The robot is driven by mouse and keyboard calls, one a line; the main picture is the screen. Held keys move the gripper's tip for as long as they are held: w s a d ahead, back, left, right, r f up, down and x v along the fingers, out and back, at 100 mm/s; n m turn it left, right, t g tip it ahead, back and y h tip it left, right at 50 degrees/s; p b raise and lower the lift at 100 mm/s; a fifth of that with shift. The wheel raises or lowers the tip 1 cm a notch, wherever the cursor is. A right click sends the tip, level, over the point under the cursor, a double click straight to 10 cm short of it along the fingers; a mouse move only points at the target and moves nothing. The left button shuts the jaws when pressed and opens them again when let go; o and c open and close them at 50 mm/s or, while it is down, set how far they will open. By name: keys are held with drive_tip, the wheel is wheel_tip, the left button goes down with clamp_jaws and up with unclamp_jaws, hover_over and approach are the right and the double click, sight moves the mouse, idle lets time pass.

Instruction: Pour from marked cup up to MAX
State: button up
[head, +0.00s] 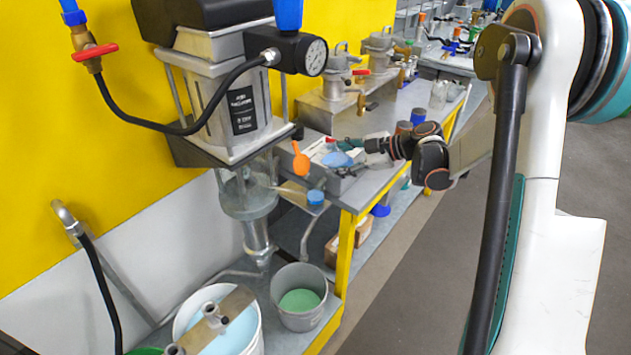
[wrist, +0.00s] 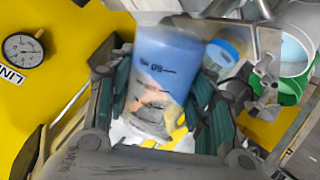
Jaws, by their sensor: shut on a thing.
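My gripper (head: 358,146) is shut on a see-through cup with dark printed marks (wrist: 158,88), one finger on each side in the wrist view. Blue shows in the upper part of the cup in that view, and the part nearer my palm looks clear. The printing appears upside down there, and I cannot read a MAX mark. In the head view the cup shows as a small pale blue shape (head: 337,159) at my fingertips, above the bench edge and apparently tilted. A small blue-topped container (head: 316,197) stands lower, left of my gripper; a blue round top (wrist: 224,54) also shows beyond the cup in the wrist view.
An orange scoop-like thing (head: 301,161) is left of the cup. The agitator with its pressure gauge (head: 315,56) and clear vessel (head: 246,192) stands further left. A grey bucket with green contents (head: 299,297) and a white bucket (head: 254,338) are below. The aisle right of the bench is open.

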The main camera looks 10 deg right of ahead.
drive_tip(key=shift+f, duration=0.1)
idle(0.7)
drive_tip(key=shift+r+n+h+p, duration=0.5)
drive_tip(key=shift+h+p, duration=0.3)
drive_tip(key=shift+p, duration=0.35)
idle(1.4)
drive_tip(key=shift+f+n+h+p, duration=0.3)
drive_tip(key=shift+n+h+p, duration=0.15)
drive_tip(key=shift+h, duration=0.25)
idle(2.0)
drive_tip(key=shift+a+r+n+t+p, duration=0.1)
drive_tip(key=shift+r+n+t+p, duration=0.15)
drive_tip(key=shift+t+p, duration=0.15)
idle(1.2)
